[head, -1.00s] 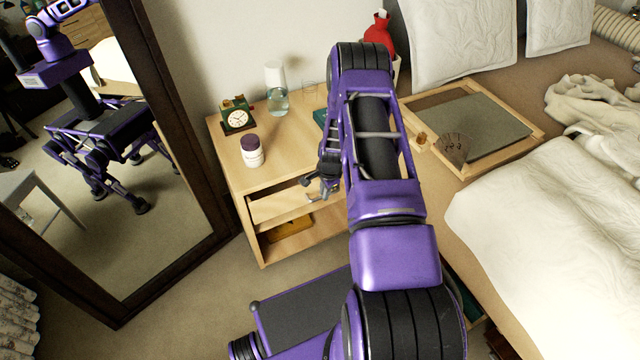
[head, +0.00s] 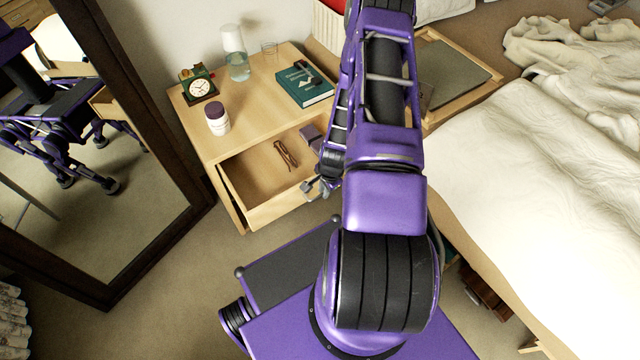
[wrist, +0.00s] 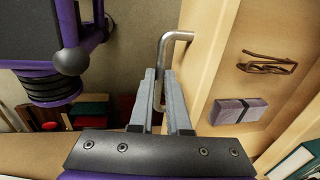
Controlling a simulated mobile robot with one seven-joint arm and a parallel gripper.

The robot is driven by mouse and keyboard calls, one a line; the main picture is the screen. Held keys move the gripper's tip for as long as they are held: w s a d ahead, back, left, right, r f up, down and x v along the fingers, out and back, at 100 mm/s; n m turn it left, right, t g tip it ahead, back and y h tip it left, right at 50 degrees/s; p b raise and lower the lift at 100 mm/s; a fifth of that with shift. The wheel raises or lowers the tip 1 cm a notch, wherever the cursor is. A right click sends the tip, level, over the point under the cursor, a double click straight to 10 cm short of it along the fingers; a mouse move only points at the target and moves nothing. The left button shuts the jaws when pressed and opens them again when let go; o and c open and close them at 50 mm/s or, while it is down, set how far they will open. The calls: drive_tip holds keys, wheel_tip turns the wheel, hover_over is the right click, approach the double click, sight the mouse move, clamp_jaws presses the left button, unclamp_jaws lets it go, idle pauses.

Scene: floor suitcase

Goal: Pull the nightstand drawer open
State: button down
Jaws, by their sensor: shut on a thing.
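The nightstand (head: 198,123) is light wood and stands between the mirror and the bed. Its drawer (head: 262,208) is pulled out, and its inside shows. In the wrist view, the metal bar handle (wrist: 178,36) on the drawer front (wrist: 202,50) runs between the fingers of my gripper (wrist: 160,88), which is shut on it. In the head view my gripper (head: 318,187) is at the right part of the drawer front, partly hidden by my arm. Folded glasses (head: 285,154) and a purple-grey box (head: 311,134) lie in the drawer.
On the nightstand top are a clock (head: 199,86), a jar (head: 217,119), a carafe (head: 236,55), a glass (head: 269,50) and a green book (head: 304,84). A mirror (head: 172,190) stands at left, the bed (head: 520,150) at right. Floor shows before the drawer.

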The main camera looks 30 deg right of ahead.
idle(0.3)
drive_tip(key=c, duration=0.9)
unclamp_jaws()
drive_tip(key=shift+r, duration=0.15)
drive_tip(key=s+r+p, duration=0.1)
drive_tip(key=r, duration=0.4)
drive_tip(key=s+r+p, duration=0.1)
drive_tip(key=r, duration=0.5)
drive_tip(key=s+r+p, duration=0.1)
drive_tip(key=r, duration=0.5)
drive_tip(key=shift+s, duration=0.15)
drive_tip(key=shift+d+f, duration=0.1)
